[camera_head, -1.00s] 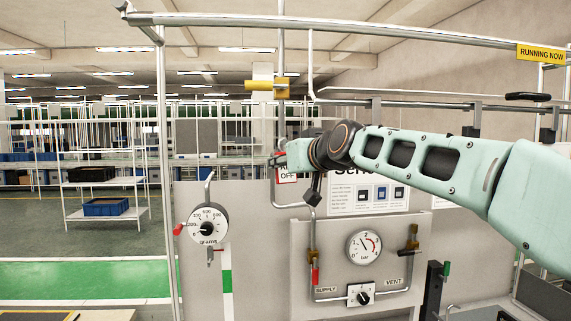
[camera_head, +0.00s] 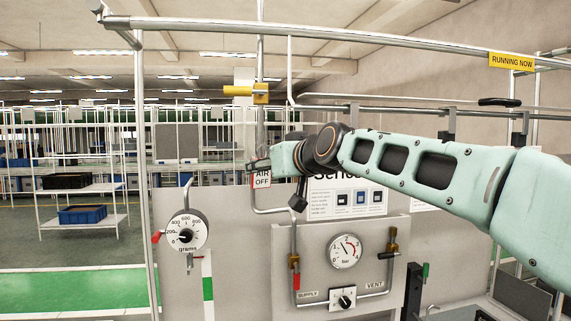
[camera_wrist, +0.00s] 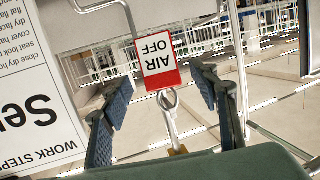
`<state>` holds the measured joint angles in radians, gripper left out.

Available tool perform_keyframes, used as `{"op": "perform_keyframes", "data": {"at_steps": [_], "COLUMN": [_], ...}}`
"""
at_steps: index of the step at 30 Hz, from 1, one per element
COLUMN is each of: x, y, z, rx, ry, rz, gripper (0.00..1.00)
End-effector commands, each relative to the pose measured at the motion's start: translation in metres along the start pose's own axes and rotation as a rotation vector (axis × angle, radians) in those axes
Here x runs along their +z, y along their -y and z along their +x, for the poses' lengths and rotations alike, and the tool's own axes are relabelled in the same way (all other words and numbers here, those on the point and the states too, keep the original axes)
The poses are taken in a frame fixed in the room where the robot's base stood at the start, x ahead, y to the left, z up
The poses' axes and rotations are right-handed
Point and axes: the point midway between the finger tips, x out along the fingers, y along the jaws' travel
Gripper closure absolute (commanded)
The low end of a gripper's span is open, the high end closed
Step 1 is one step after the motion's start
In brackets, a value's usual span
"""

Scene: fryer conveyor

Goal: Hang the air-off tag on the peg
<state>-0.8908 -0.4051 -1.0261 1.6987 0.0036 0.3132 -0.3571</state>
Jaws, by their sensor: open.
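The air-off tag (camera_head: 262,181), white with a red band, hangs upright just below my gripper (camera_head: 259,165) in the head view. In the wrist view the tag (camera_wrist: 157,63) appears upside down, with a metal ring (camera_wrist: 168,100) at its hanging end. My gripper (camera_wrist: 161,79) is open, with one dark finger on each side of the tag and ring. I see gaps between the fingers and the tag. The ring overlaps a metal pipe behind it. The peg is not clearly visible, so I cannot tell what bears the ring.
A pipe with a yellow valve handle (camera_head: 243,90) rises above the tag. Below are a grams dial (camera_head: 186,232), a pressure gauge (camera_head: 345,251) and a selector knob (camera_head: 342,299) on the panel. A horizontal rail (camera_head: 330,33) crosses above my arm. A white work-steps sign (camera_wrist: 35,95) is close beside one finger.

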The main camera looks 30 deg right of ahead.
Motion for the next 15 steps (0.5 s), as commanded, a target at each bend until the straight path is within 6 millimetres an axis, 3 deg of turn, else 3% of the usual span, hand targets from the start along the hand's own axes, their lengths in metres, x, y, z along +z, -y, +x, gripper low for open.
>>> {"op": "perform_keyframes", "data": {"at_steps": [15], "x": [0.0], "y": [-0.002], "z": [-0.067], "rx": [0.002], "ry": [0.0], "rz": [0.002], "gripper": [0.45]}}
